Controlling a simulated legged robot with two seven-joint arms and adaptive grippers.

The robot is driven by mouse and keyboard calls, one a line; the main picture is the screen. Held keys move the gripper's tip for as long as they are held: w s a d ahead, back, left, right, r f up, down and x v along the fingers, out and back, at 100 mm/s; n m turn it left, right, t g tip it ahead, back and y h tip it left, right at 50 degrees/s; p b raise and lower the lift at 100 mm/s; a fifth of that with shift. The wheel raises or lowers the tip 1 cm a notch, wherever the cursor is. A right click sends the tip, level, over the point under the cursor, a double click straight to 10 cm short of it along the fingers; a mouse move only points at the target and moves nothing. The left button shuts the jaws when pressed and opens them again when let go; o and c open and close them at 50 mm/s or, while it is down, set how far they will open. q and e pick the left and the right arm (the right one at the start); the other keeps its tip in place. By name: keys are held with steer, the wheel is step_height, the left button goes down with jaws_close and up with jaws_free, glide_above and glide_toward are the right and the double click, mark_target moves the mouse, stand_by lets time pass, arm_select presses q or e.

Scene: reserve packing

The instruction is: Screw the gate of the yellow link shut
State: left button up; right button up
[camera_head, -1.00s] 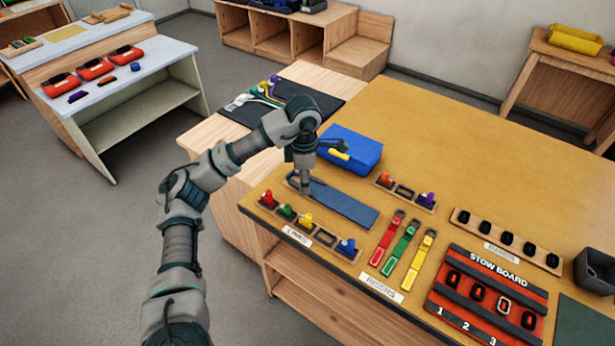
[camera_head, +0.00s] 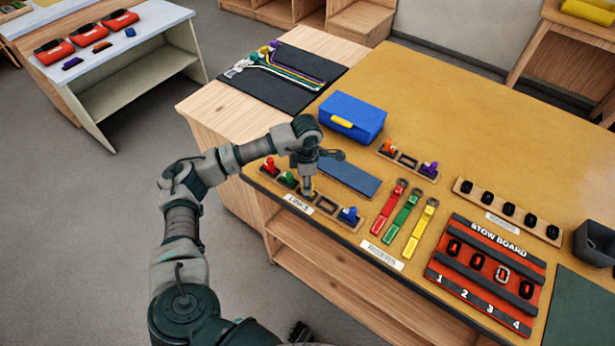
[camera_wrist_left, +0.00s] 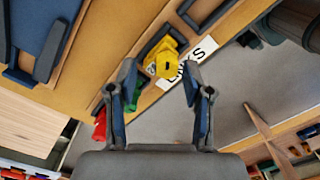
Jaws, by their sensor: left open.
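The yellow link (camera_wrist_left: 165,60) sits in the links rack (camera_head: 327,206) at the front left edge of the table. In the wrist view it lies ahead of and between my fingertips, apart from both. In the head view my gripper mostly hides it. Whether its gate is open cannot be made out. My left gripper (camera_wrist_left: 160,80) is open and empty, pointing down over the rack; it also shows in the head view (camera_head: 308,188). A green link (camera_head: 288,179) and a red link (camera_head: 270,165) are to its left.
A blue link (camera_head: 348,214) stands at the rack's right end, beside an empty slot. A blue mat (camera_head: 350,178) and a blue box (camera_head: 352,117) lie behind. Red, green and yellow risers (camera_head: 407,231) and the stow board (camera_head: 487,275) are to the right.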

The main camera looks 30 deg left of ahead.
arm_select(q)
steer(key=shift+d, duration=0.3)
steer(key=shift+c, duration=0.2)
steer(key=shift+d+r, duration=0.2)
steer(key=shift+d, duration=0.25)
jaws_close()
steer(key=shift+a+f+m+b, duration=0.15)
steer(key=shift+a+m+b, duration=0.15)
steer(key=shift+m, duration=0.3)
steer(key=m, duration=0.1)
steer(key=m+b, duration=0.1)
steer(key=shift+a+f+m, duration=0.15)
steer(key=shift+m, duration=0.15)
steer(key=shift+m+b, duration=0.35)
steer(key=shift+m, duration=0.75)
steer(key=shift+d+m, duration=0.2)
steer(key=shift+m, duration=0.3)
arm_select(e)
steer(key=f, duration=0.2)
steer(key=shift+s+d+f, duration=0.25)
steer(key=shift+s+f, duration=0.05)
steer(key=shift+s, duration=0.05)
